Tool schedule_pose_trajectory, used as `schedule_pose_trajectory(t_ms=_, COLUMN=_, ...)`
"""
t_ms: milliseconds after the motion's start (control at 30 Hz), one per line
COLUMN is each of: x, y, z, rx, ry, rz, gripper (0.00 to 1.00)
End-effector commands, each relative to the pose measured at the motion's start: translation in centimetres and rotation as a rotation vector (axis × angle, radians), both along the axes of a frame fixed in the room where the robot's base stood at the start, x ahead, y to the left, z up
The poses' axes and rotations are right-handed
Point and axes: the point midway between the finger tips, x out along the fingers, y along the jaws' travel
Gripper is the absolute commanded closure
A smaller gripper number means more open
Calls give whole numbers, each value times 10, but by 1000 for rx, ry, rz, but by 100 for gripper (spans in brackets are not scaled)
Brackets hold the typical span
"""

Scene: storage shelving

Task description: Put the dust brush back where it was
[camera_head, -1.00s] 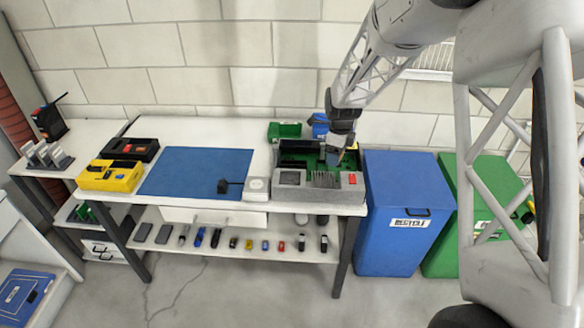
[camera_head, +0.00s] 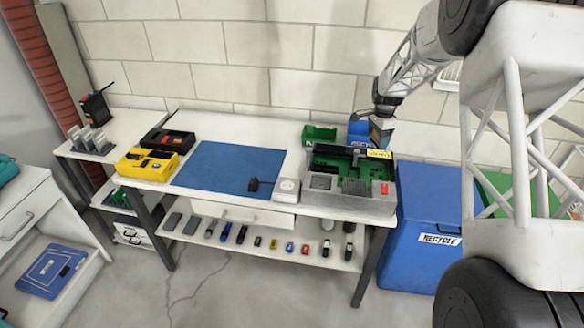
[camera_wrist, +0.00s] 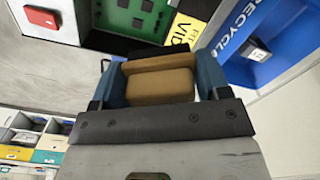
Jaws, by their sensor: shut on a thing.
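My gripper (camera_head: 381,128) is above the back right of the bench, beside the small blue recycle bin. In the wrist view my gripper (camera_wrist: 160,85) is shut on a tan, block-like piece, which I take to be the dust brush (camera_wrist: 160,86). Its bristles cannot be made out in the wrist view. In the head view the held brush (camera_head: 379,138) shows only as a small tan and grey shape under the fingers. It is held just behind the grey workstation tray (camera_head: 350,203) with its green board (camera_head: 376,170) and yellow label (camera_head: 379,154).
A small blue recycle bin (camera_head: 359,131) and a green bin (camera_head: 319,136) stand at the bench's back. A blue mat (camera_head: 228,168), white device (camera_head: 287,188) and yellow case (camera_head: 147,164) lie leftward. A large blue recycle bin (camera_head: 425,240) stands right of the bench.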

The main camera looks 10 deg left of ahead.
Motion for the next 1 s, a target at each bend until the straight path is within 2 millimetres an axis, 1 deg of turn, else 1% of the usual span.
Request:
schedule_pose_trajectory(t_ms=33, x=10, y=-3, z=-2, rx=0, ry=0, rz=45, gripper=56)
schedule_pose_trajectory(t_ms=200, x=40, y=-12, z=-7, rx=0, ry=0, rz=221, gripper=56)
schedule_pose_trajectory(t_ms=700, x=120, y=-40, z=-23, rx=0, ry=0, rz=733, gripper=56)
schedule_pose_trajectory(t_ms=800, x=132, y=-45, z=-25, rx=0, ry=-1, rz=815, gripper=56)
schedule_pose_trajectory(t_ms=1000, x=146, y=-51, z=-29, rx=-1, ry=0, rz=924, gripper=56)
